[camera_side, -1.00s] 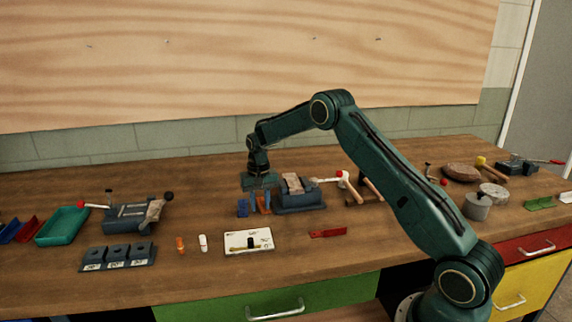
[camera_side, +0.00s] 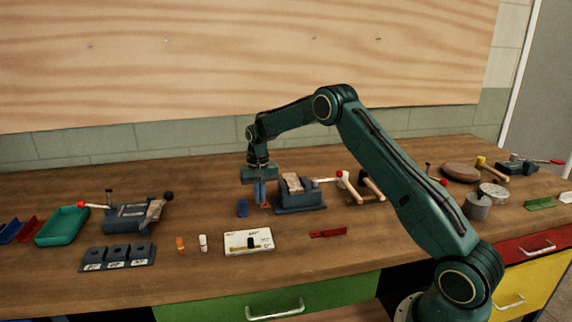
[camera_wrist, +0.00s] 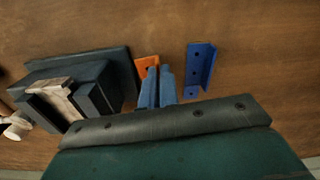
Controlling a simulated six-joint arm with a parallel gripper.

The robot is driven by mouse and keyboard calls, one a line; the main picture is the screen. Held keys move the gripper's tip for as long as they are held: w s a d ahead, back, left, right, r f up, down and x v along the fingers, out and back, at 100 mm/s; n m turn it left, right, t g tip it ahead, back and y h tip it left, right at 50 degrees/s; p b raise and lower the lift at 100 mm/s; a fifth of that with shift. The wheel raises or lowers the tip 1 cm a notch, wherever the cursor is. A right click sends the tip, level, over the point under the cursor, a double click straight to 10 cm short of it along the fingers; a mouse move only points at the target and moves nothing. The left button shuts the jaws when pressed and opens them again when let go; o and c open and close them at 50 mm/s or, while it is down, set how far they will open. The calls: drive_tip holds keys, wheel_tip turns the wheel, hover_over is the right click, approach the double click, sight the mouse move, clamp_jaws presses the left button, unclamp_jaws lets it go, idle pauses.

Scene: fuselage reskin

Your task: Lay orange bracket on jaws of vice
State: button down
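The orange bracket (camera_wrist: 147,64) is at the fingertips of my gripper (camera_wrist: 159,88), mostly hidden by the fingers in the wrist view. In the side view, a little of the bracket (camera_side: 266,204) shows beside my gripper (camera_side: 260,193). The two blue fingers point down, close together, and look shut on the bracket. Whether it is clear of the bench is hard to tell. The dark vice (camera_side: 300,203) stands just right of the gripper in the side view. It also shows at left in the wrist view (camera_wrist: 98,88), with a pale piece (camera_wrist: 59,98) at its jaws.
A blue bracket (camera_wrist: 200,68) lies close beside the gripper. A second vice (camera_side: 126,218) stands further left with a cloth-like piece. A white card (camera_side: 236,247), mallets (camera_side: 346,186) and a red bracket (camera_side: 328,233) lie around. Bare bench is in front.

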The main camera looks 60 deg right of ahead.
wheel_tip(320, 180, up, 18)
drive_tip(key=shift+f, duration=0.15)
idle(0.3)
drive_tip(key=shift+d, duration=0.1)
idle(0.4)
drive_tip(key=m, duration=0.1)
hover_over(291, 188)
wheel_tip(291, 188, down, 6)
drive_tip(key=shift+w+d+r, duration=0.1)
drive_tip(key=shift+r, duration=0.1)
drive_tip(key=shift+f, duration=0.15)
drive_tip(key=shift+f, duration=2.65)
drive_tip(key=shift+f, duration=0.7)
drive_tip(key=c, duration=1.6)
unclamp_jaws()
drive_tip(key=shift+r, duration=0.15)
